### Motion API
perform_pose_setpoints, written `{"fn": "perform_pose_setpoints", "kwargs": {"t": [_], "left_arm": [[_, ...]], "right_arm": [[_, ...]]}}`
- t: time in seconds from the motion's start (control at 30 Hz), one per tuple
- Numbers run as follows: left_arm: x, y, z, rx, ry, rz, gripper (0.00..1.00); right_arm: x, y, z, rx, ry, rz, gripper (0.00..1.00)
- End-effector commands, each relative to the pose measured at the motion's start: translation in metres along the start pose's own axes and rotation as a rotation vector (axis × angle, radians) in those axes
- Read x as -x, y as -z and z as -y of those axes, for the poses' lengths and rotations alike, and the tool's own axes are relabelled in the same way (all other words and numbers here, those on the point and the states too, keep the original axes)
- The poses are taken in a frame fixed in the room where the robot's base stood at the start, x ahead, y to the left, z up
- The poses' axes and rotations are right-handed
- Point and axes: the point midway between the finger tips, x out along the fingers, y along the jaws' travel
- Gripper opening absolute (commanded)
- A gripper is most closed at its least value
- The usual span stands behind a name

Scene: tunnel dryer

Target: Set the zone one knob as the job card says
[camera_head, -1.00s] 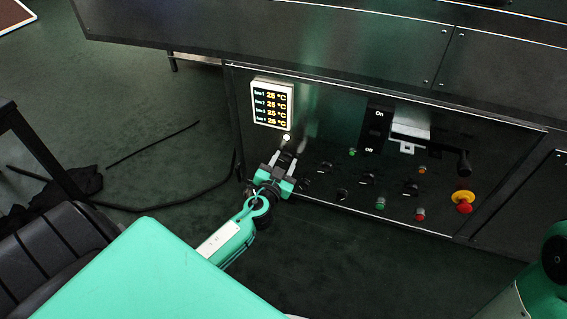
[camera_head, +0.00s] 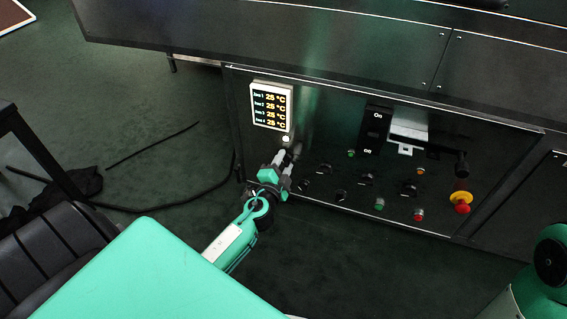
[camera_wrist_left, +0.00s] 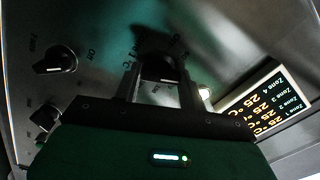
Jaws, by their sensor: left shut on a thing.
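The zone display (camera_head: 271,106) on the dark panel reads 25 °C in every row; it also shows in the wrist view (camera_wrist_left: 268,103). Below it, my left gripper (camera_head: 288,156) is at the panel. In the wrist view its two fingers (camera_wrist_left: 158,82) are shut on a dark round knob (camera_wrist_left: 158,68), with printed marks around it on the panel. The knob's pointer and exact setting are hard to make out. I cannot make out a job card. My right gripper is out of view.
Right of my gripper are several small black knobs (camera_head: 325,168), green and red buttons (camera_head: 379,204), an On/Off switch (camera_head: 375,130), a black handle (camera_head: 462,164) and a red emergency stop on yellow (camera_head: 461,202). A dark cable (camera_head: 160,208) lies on the floor.

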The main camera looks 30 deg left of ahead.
Motion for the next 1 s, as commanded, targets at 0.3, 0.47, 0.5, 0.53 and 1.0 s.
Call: {"fn": "perform_pose_setpoints", "kwargs": {"t": [0.3, 0.47, 0.5, 0.53, 1.0], "left_arm": [[0.0003, 0.0004, -0.0008, -0.086, -0.001, 0.000, 0.18], [0.0003, 0.0004, -0.0011, -0.095, -0.001, 0.000, 0.18], [0.0003, 0.0004, -0.0011, -0.095, -0.001, 0.000, 0.18], [0.0003, 0.0004, -0.0011, -0.095, -0.001, -0.001, 0.18], [0.0002, 0.0003, -0.0010, -0.094, -0.001, 0.000, 0.63]], "right_arm": [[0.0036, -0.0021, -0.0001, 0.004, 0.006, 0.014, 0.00], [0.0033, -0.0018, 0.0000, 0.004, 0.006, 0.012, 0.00], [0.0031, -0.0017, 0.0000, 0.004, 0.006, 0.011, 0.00], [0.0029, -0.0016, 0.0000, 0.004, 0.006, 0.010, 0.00], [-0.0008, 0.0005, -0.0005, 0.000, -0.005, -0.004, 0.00]]}}
